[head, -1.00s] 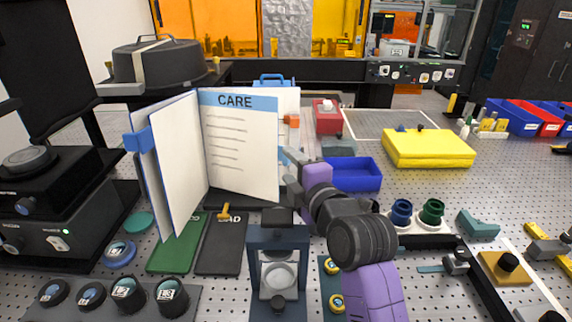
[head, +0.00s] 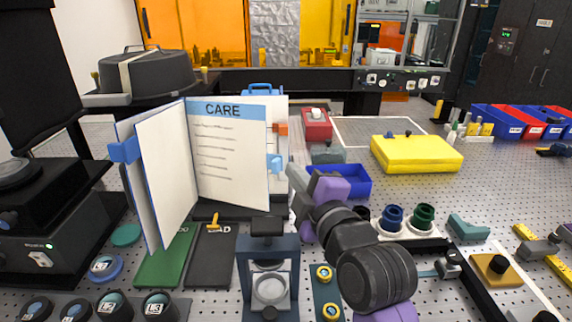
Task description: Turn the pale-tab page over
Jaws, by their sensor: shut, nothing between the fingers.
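An open booklet (head: 231,155) stands upright, with a page headed CARE facing me. A pale blue tab (head: 274,163) sticks out at the right edge, below an orange tab (head: 280,128). A darker blue tab (head: 124,150) is on the left-hand leaves (head: 165,175). My gripper (head: 291,173) is just right of the pale tab, its fingers shut and empty. I cannot tell whether the fingertips touch the tab or the page behind it.
A magnifier stand (head: 268,262) is in front of the booklet, close to my arm. A blue bin (head: 345,181) and a red box (head: 317,124) are right of my gripper. A yellow case (head: 417,153) lies farther right. The perforated table has free room around the case.

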